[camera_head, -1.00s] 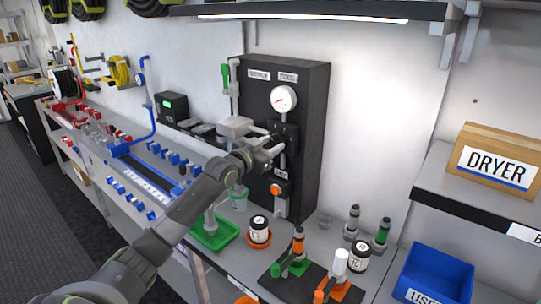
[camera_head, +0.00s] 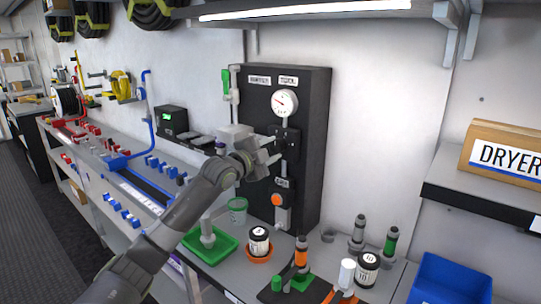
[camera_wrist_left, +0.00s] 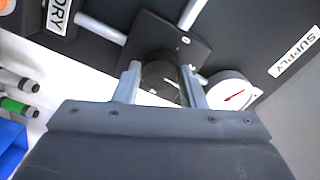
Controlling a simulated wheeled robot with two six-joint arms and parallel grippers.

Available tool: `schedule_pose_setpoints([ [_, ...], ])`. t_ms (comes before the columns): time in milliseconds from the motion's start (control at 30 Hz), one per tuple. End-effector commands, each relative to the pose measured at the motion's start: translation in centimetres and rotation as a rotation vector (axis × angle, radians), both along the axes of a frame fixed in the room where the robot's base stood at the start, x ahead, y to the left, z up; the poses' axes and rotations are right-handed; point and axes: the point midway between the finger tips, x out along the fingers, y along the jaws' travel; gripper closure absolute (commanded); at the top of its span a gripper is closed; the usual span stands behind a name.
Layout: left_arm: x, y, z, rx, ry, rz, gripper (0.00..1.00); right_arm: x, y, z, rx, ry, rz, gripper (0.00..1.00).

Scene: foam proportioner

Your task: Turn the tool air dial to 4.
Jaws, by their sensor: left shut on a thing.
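The black panel (camera_head: 318,150) carries a TOOL label (camera_head: 288,79) and a round white gauge (camera_head: 285,103) with a red needle. The gauge also shows in the left wrist view (camera_wrist_left: 236,87); its numbers are too small to read. Below the gauge is a black regulator block (camera_head: 290,140). In the left wrist view, a dark round dial (camera_wrist_left: 160,76) stands out from this block. My left gripper (camera_head: 275,151) is at the block with its fingers on either side of the dial, shut on it. The dial's markings cannot be read. My right gripper is out of view.
A green lever (camera_head: 226,82) stands on the pipe to the left.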

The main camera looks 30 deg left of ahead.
Motion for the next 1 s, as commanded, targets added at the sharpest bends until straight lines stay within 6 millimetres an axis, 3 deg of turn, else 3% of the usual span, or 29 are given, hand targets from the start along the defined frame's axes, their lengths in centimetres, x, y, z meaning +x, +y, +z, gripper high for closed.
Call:
schedule_pose_setpoints([
  [500,-0.01,0.01,-0.1,0.343,-0.024,-0.001,0.86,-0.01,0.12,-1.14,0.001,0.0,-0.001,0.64],
  [1000,-0.01,0.01,-0.08,0.41,-0.028,-0.001,0.86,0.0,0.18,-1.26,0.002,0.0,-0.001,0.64],
])
